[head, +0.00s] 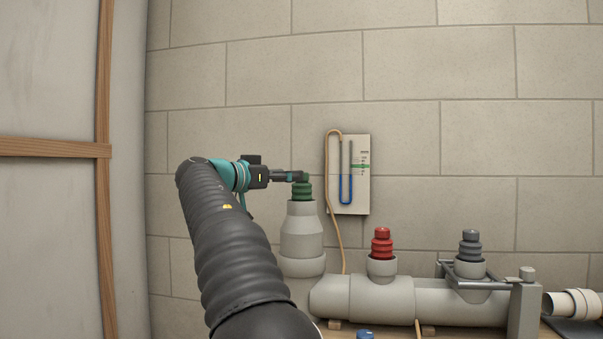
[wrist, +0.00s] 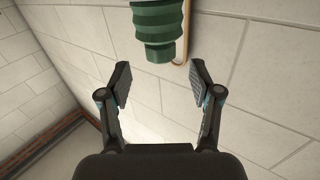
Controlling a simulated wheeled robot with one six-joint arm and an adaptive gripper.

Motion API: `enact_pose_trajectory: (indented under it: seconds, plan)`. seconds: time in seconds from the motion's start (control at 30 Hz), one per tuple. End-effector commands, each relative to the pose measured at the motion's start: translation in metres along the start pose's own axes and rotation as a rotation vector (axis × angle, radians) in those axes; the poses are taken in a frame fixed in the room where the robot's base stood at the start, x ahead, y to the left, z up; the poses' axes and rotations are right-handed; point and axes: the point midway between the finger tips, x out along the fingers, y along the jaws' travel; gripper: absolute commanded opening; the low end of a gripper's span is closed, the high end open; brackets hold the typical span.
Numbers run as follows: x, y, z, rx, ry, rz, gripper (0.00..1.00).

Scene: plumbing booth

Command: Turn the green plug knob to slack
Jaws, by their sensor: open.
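The green plug (head: 302,191) sits in the top of the tall grey upright pipe at the centre of the head view. Its ribbed green body also shows at the top of the wrist view (wrist: 158,30), above and between the fingertips. My gripper (head: 296,177) is at the height of the plug's top, coming from the left. In the wrist view my gripper (wrist: 160,72) is open, with nothing between its pads. In the head view the fingertips overlap the plug's top, so I cannot tell whether they touch it there. The plug's far side is hidden.
A red plug (head: 382,243) and a dark grey plug (head: 470,246) stand in the horizontal grey pipe (head: 385,299) on the right. A gauge board (head: 359,195) with a tan hose (head: 336,215) hangs on the block wall. A wooden post (head: 104,200) stands left.

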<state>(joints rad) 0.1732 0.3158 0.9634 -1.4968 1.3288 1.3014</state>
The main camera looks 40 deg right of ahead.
Motion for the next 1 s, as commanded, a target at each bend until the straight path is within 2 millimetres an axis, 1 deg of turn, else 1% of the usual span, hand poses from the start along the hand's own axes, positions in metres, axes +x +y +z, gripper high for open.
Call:
enact_pose_trajectory:
  seconds: [0.03, 0.1, 0.3, 0.5, 0.77, 0.8, 0.87, 0.9, 0.97, 1.0]
  plan:
    - [0.01, 0.0, -0.002, -0.001, 0.0, 0.002, 0.64]
    - [0.021, 0.0, -0.002, 0.0, 0.0, 0.002, 0.64]
    - [0.046, -0.001, -0.001, -0.001, 0.0, -0.002, 0.64]
    - [0.055, -0.001, -0.001, 0.0, 0.0, -0.004, 0.64]
    - [0.055, -0.001, 0.0, 0.0, 0.0, -0.004, 0.64]
    - [0.055, -0.001, 0.0, 0.0, 0.0, -0.004, 0.54]
    - [0.055, -0.001, 0.0, 0.0, 0.0, -0.004, 0.39]
    - [0.055, -0.001, 0.0, 0.0, 0.0, -0.004, 0.29]
    - [0.055, -0.001, 0.0, 0.0, 0.0, -0.004, 0.14]
    - [0.055, -0.001, 0.0, 0.0, 0.0, -0.004, 0.04]
